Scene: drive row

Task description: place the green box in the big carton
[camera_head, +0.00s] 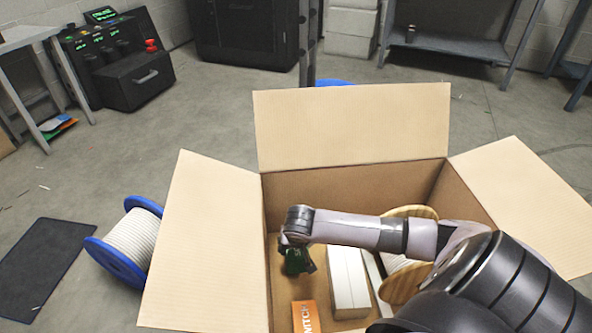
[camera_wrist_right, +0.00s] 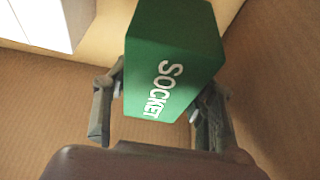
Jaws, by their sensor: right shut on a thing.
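The big carton (camera_head: 350,119) stands open in front of me with its flaps spread. My right arm reaches over it from the right. My right gripper (camera_head: 297,266) is down inside the carton at its left part. It is shut on the green box (camera_head: 294,262), which is mostly hidden by the gripper in the head view. In the right wrist view the green box (camera_wrist_right: 172,62) with white "SOCKET" lettering sits between the two fingers of the right gripper (camera_wrist_right: 160,103). Whether the box touches the carton floor I cannot tell. My left gripper is not in view.
Inside the carton are an orange box (camera_head: 306,316), white long boxes (camera_head: 348,282) and a wooden spool (camera_head: 402,287). A blue-rimmed cable spool (camera_head: 130,240) and a dark mat (camera_head: 35,268) lie on the floor to the left. A machine (camera_head: 120,62) and shelves stand behind.

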